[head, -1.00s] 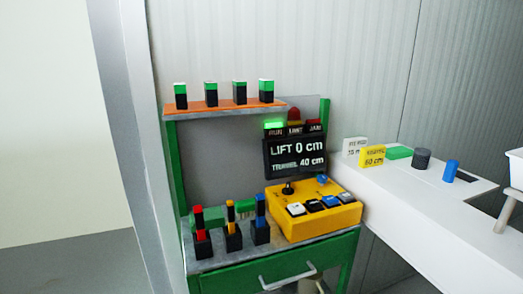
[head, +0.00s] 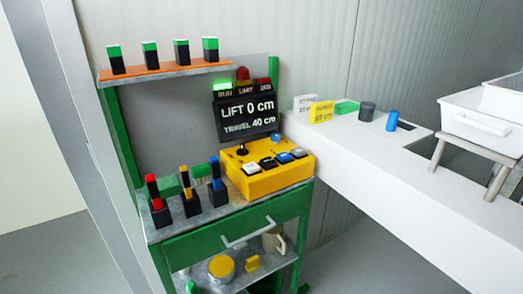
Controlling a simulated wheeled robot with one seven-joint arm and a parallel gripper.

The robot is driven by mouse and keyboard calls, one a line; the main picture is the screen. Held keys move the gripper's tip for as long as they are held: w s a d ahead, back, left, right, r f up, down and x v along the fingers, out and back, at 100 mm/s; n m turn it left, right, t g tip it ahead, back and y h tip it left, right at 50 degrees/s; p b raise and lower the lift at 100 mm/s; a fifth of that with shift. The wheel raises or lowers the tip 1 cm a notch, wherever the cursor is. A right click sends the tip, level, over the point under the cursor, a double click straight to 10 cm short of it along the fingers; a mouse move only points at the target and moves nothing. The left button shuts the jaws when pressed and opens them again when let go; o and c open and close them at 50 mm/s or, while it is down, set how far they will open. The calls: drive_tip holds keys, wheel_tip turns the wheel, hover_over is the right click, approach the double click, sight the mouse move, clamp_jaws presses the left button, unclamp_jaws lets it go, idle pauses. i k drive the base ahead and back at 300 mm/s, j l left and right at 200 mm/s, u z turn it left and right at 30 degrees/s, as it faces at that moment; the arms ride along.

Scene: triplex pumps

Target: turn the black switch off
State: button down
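A yellow control box (head: 262,180) sits on the top of a green workbench. Along its front edge is a row of rocker switches: a white one (head: 250,168) at the left, a black one (head: 268,162), a blue one (head: 284,157), and a pale-topped one (head: 299,153) at the right. A black lever with a round knob (head: 242,149) stands at the box's back left, and a blue button (head: 277,138) is at its back right. The black switch's on or off position is too small to tell. My gripper is not in view.
A dark display (head: 249,115) behind the box reads LIFT 0 cm, TRAVEL 40 cm, under a lit green RUN lamp (head: 222,87). Black holders with coloured handles (head: 190,200) stand left of the box. A white counter (head: 375,165) with white bins extends right.

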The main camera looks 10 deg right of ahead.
sight(243, 151)
drive_tip(key=j+z, duration=0.2)
drive_tip(key=z, duration=0.15)
drive_tip(key=i+j+z, duration=0.1)
drive_tip(key=z, duration=0.25)
drive_tip(key=j+z, duration=0.35)
